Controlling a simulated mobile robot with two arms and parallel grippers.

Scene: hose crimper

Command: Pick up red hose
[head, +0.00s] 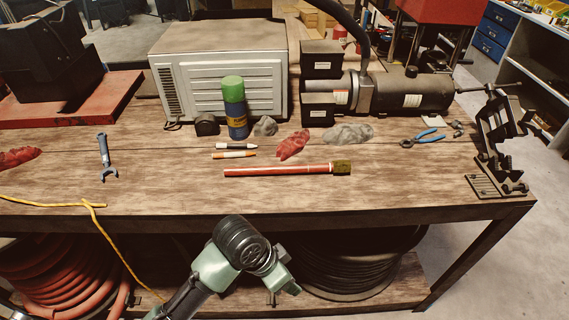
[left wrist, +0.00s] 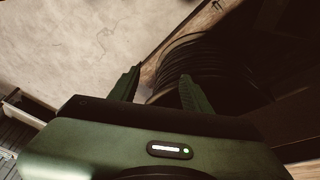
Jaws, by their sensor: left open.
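The red hose (head: 275,170) is a short straight red piece with a dark brass-coloured end fitting (head: 341,168) at its right. It lies flat on the wooden workbench (head: 150,190), near the middle, in the head view. My left gripper's fingers show in the left wrist view (left wrist: 158,88), apart and with nothing between them. In the head view my left arm comes up in front of the bench's front edge, below and apart from the hose. The hose is not in the left wrist view. My right gripper is in neither view.
Behind the hose are two markers (head: 235,150), a red rag (head: 293,145), a grey rag (head: 348,133) and a blue-green can (head: 235,108). Blue pliers (head: 430,135) and a vise (head: 500,135) are to the right. A black hose coil (head: 350,265) sits under the bench.

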